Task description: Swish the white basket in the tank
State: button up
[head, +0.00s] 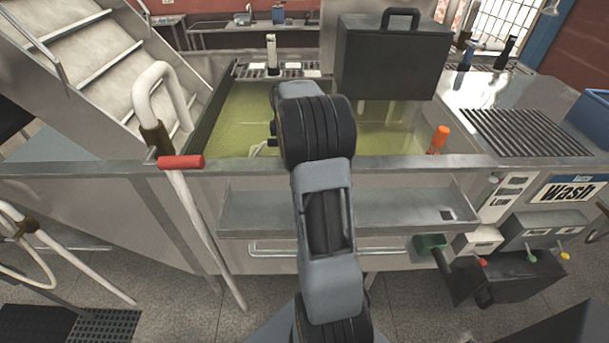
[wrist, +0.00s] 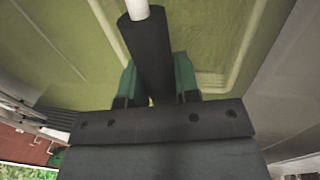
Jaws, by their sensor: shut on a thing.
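The tank (head: 228,118) holds yellow-green liquid and lies behind the front rail in the head view. My arm reaches over it and hides my gripper there. A small curved white piece (head: 260,149) shows in the tank beside my arm; it may be part of the white basket, whose body I cannot make out. In the wrist view my gripper (wrist: 157,78) has green fingers shut on a black handle grip (wrist: 148,48) with a white rod (wrist: 138,9) coming out of its end. The tank's pale green inside (wrist: 215,40) shows behind it.
A dark box with a handle (head: 392,62) stands at the tank's back right. An orange-topped handle (head: 439,138) stands at the right edge. Metal stairs (head: 95,70) rise at left; a front shelf (head: 250,208) juts out.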

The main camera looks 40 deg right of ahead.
jog(key=shift+w+a+r, duration=0.15)
jog(key=shift+w+a, duration=0.75)
jog(key=shift+a, duration=0.1)
jog(key=s+d, duration=0.3)
jog(key=d, duration=0.1)
jog(key=s+d, duration=0.4)
jog(key=s+d+p, duration=0.1)
jog(key=s+d, duration=0.2)
jog(key=d, duration=0.1)
jog(key=shift+s+d, duration=0.3)
jog(key=w+a, duration=0.3)
jog(key=a, duration=0.1)
jog(key=w+a+p, duration=0.1)
jog(key=w+a, duration=0.6)
jog(key=a, duration=0.1)
jog(key=shift+w+a, duration=0.35)
jog(key=shift+r, duration=0.1)
notch_tip(320, 180, up, 28)
jog(key=p, duration=1.9)
jog(key=shift+f, duration=0.2)
dwell(0.3)
